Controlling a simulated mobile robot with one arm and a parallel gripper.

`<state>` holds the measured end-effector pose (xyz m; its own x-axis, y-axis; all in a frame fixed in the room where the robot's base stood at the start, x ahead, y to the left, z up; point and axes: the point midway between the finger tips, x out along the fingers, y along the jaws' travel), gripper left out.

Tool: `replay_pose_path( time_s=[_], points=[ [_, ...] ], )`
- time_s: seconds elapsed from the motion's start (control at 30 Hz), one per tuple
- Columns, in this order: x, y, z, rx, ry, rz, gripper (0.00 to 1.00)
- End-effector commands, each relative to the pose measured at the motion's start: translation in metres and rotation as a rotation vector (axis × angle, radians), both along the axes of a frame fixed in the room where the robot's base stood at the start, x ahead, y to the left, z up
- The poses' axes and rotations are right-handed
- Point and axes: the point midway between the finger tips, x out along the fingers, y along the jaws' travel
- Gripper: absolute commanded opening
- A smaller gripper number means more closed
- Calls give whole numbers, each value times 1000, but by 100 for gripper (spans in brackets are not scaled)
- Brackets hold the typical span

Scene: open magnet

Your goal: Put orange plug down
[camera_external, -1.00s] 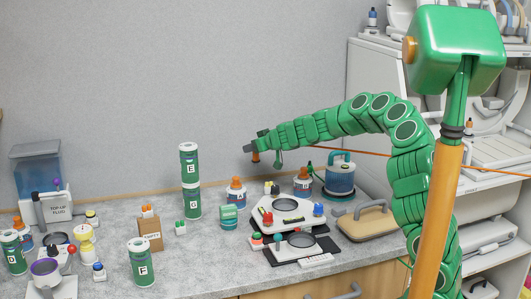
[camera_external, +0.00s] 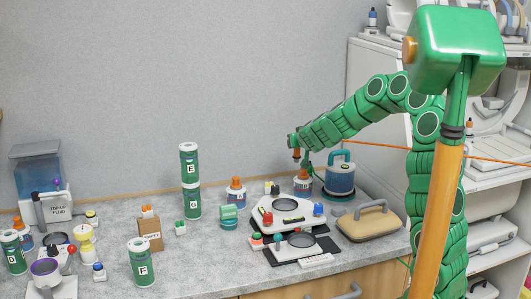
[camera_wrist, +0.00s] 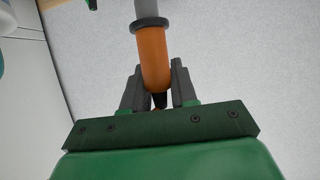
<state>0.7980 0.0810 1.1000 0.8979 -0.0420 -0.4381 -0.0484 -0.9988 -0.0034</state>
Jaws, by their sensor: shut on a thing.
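The orange plug (camera_wrist: 153,55) is a short orange cylinder with a dark collar and a grey upper section in the wrist view. My gripper (camera_wrist: 157,88) is shut on it, with one dark finger on each side. In the external view, my gripper (camera_external: 296,142) is over the back right of the counter, and the orange plug (camera_external: 296,155) hangs below it. The plug is above the left side of a small jar with an orange band (camera_external: 302,187); I cannot tell whether they line up in depth.
A blue container with a teal handle (camera_external: 341,175) stands right of the jar. Another orange-topped jar (camera_external: 236,190) stands to the left. A white tiered stand (camera_external: 290,213) and a tan handled case (camera_external: 368,224) are in front. Stacked green canisters (camera_external: 190,180) stand farther left.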

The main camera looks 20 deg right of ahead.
Motion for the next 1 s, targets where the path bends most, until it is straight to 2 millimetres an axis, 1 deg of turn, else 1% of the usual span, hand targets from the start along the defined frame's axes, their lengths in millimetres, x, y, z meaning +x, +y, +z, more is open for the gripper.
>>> replay_pose_path(
  time_s=[0.03, 0.1, 0.37, 0.53, 0.63, 0.83, 1.0],
  points=[
    [-5, -10, 3, -4, -2, -26, 0],
    [-11, -20, 6, -3, -3, -60, 0],
    [-30, -52, 11, -4, -1, -159, 0],
    [-43, -72, 18, -6, -3, -223, 0],
    [-48, -80, 24, -4, -5, -255, 0],
    [-55, -90, 35, -3, -8, -310, 0],
    [-64, -100, 37, -2, -7, -381, 0]
  ],
)
